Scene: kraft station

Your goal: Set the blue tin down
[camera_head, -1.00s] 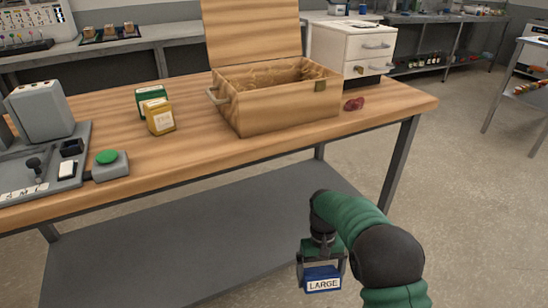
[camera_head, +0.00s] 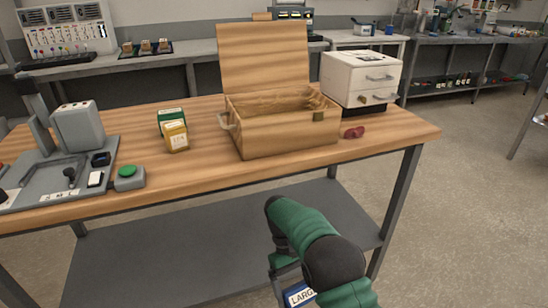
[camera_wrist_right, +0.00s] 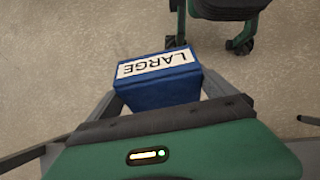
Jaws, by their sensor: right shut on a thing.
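The blue tin (camera_wrist_right: 158,82) has a white label reading LARGE. My right gripper (camera_wrist_right: 160,100) is shut on it, with a finger on each side. In the head view the tin (camera_head: 299,294) shows at the bottom edge, partly cut off, in front of the table and below its top. My right gripper (camera_head: 285,280) is partly cut off there too. The tin hangs over the floor in the wrist view. My left gripper is not in view.
The wooden table (camera_head: 370,150) carries an open wooden box (camera_head: 285,137), a green tin (camera_head: 171,117), a yellow tin (camera_head: 176,137), a white drawer unit (camera_head: 360,78), a dark red object (camera_head: 354,132) and a grey device with a green button (camera_head: 127,171). Bare tabletop lies left of the box.

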